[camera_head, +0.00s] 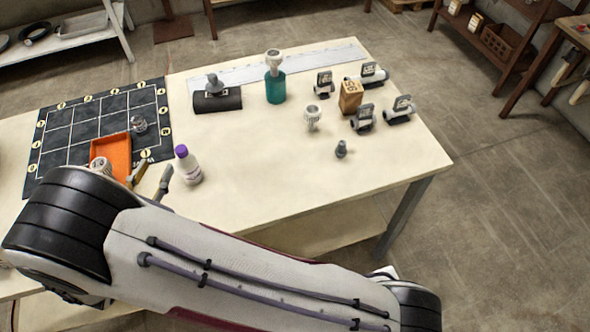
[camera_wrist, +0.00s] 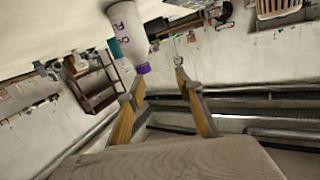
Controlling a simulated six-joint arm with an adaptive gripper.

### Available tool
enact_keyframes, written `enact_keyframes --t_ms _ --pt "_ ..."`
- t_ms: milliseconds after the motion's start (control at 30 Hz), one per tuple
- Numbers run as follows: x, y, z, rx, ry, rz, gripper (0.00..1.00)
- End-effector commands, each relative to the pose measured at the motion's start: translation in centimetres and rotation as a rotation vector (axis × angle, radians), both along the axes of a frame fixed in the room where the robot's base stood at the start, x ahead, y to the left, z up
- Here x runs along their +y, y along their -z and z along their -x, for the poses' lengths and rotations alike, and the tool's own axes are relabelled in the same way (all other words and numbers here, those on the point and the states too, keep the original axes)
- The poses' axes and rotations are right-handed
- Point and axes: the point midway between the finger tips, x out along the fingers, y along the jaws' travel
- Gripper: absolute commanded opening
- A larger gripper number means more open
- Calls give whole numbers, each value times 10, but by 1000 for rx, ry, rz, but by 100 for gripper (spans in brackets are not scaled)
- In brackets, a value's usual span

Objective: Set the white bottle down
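The white bottle (camera_head: 189,168) with a purple cap stands upright on the cream table, right of the orange tray. It also shows in the wrist view (camera_wrist: 125,27), upside down in that picture, with its purple cap near the left fingertip. My gripper (camera_head: 151,172) is just left of the bottle in the head view. In the wrist view my gripper (camera_wrist: 160,80) has its two fingers spread with nothing between them. The bottle is outside the fingers; whether a fingertip touches it I cannot tell.
The orange tray (camera_head: 111,156) and the dark grid mat (camera_head: 60,130) lie left of the bottle. A teal bottle (camera_head: 275,88), a black block (camera_head: 217,101), a wooden block (camera_head: 350,97) and several pipe fittings stand farther back. The table (camera_head: 255,160) is clear right of the bottle.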

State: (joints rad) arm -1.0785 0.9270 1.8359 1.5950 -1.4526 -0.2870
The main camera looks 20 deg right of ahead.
Motion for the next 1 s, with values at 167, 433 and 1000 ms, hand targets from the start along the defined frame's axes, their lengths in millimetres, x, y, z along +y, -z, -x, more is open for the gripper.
enact_keyframes --t_ms 167,433,1000 --pt "1 -26 -35 42 -77 -122 35" --pt "1 -68 -74 104 -212 -274 35" --pt "-27 -165 -92 227 -495 -447 35"
